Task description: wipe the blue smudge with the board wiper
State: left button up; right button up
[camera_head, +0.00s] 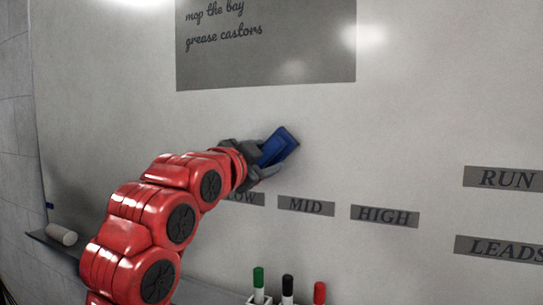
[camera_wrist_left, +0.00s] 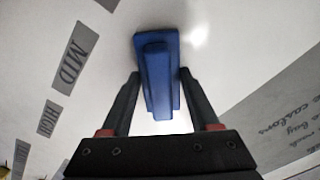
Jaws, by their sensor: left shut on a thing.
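The blue board wiper (camera_head: 280,146) is held at the whiteboard (camera_head: 400,130), above the LOW and MID labels. In the left wrist view the wiper (camera_wrist_left: 158,75) sits between the fingers, its wide pad toward the board. I cannot tell if the pad touches the board. My left gripper (camera_head: 262,160) is shut on the wiper; its two dark fingers (camera_wrist_left: 160,88) also show in the left wrist view. I see no blue smudge on the bare board; the wiper and gripper hide part of the surface. My right gripper is out of view.
The labels LOW, MID (camera_head: 306,205) and HIGH (camera_head: 385,215) are below the wiper. A grey note panel (camera_head: 300,50) is above. Green, black and red markers (camera_head: 319,293) stand at the bottom. A white cylinder (camera_head: 62,234) lies on the ledge at left.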

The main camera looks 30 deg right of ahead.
pick_arm(q)
jog(key=shift+w+a, duration=0.55)
jog(key=shift+w, duration=0.2)
jog(key=shift+w+a+p, duration=0.25)
jog(key=shift+p, duration=0.15)
jog(key=w+a+p, duration=0.2)
jog(key=w+a, duration=0.1)
jog(key=w, duration=0.2)
jog(key=shift+a+p, duration=0.3)
jog(key=shift+a, duration=0.05)
jog(key=shift+s+a+f, duration=0.15)
jog(key=shift+b+v, duration=0.75)
jog(key=shift+v, duration=2.05)
